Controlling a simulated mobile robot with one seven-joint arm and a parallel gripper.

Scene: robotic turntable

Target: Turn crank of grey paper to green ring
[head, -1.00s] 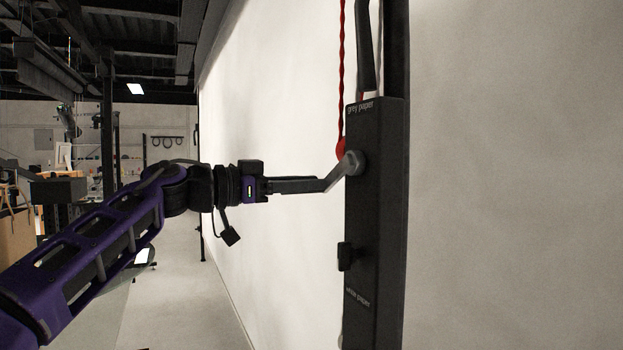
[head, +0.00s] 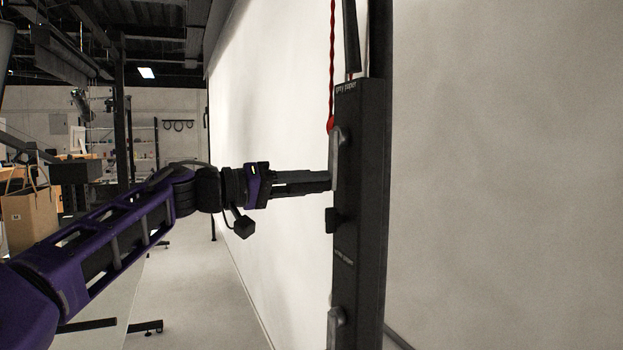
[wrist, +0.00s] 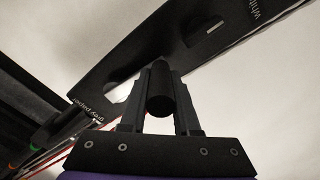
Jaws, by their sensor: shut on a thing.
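The black panel (head: 363,170) has the label "grey paper" at its top. Just below that label is the grey paper crank (head: 338,155), a grey lever that now runs down from its pivot. My gripper (head: 327,181) reaches in from the left and is shut on the crank's handle. In the wrist view, the dark round handle (wrist: 160,100) sits between both fingers of my gripper (wrist: 158,84). A small green ring (wrist: 38,137) shows at the left edge of the wrist view, beside the panel's "grey paper" end. I cannot make out a green ring in the head view.
A red chain (head: 331,70) hangs beside the top of the panel. A black knob (head: 332,220) and a lower grey crank (head: 336,318) stick out below the gripper. A pale paper backdrop (head: 265,110) lies behind my arm. An orange ring (wrist: 12,165) shows in the wrist view.

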